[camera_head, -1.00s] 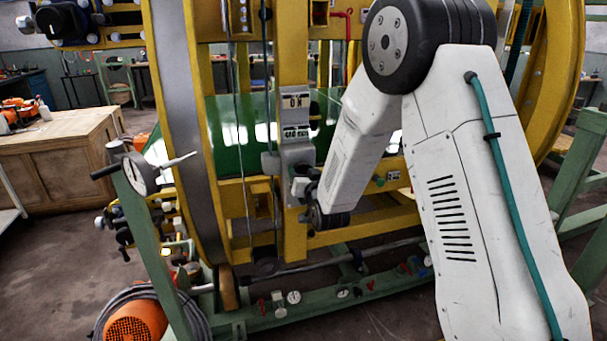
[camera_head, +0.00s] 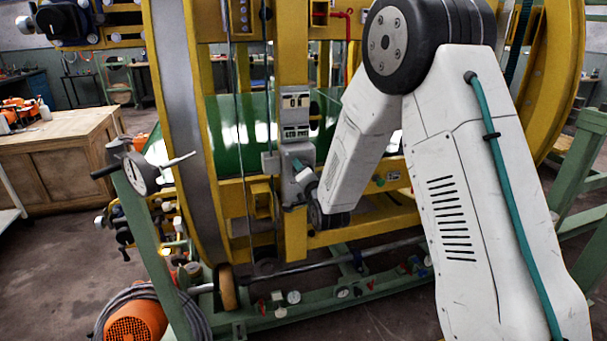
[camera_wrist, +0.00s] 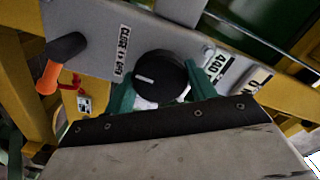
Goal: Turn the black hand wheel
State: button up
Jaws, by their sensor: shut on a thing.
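The black hand wheel (camera_wrist: 160,72) shows in the wrist view as a round black knob with a white line on its face. It sits on a grey panel (camera_wrist: 90,28) with printed labels. My gripper (camera_wrist: 161,90) has its green fingers on either side of the wheel and is shut on it. In the head view, my gripper (camera_head: 303,183) is at the grey panel (camera_head: 296,158) on the yellow upright. There my own wrist mostly hides the wheel.
A black and orange handle (camera_wrist: 56,64) sticks out left of the wheel in the wrist view. The large yellow ring frame (camera_head: 195,170) surrounds the panel. A dial with a black handle (camera_head: 138,174) stands on a green post. A wooden bench (camera_head: 65,160) is at the left.

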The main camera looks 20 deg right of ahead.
jog(key=shift+m, duration=0.4)
jog(key=o, duration=1)
jog(key=shift+s, duration=0.1)
jog(key=s, duration=0.7)
jog(key=shift+s, duration=0.35)
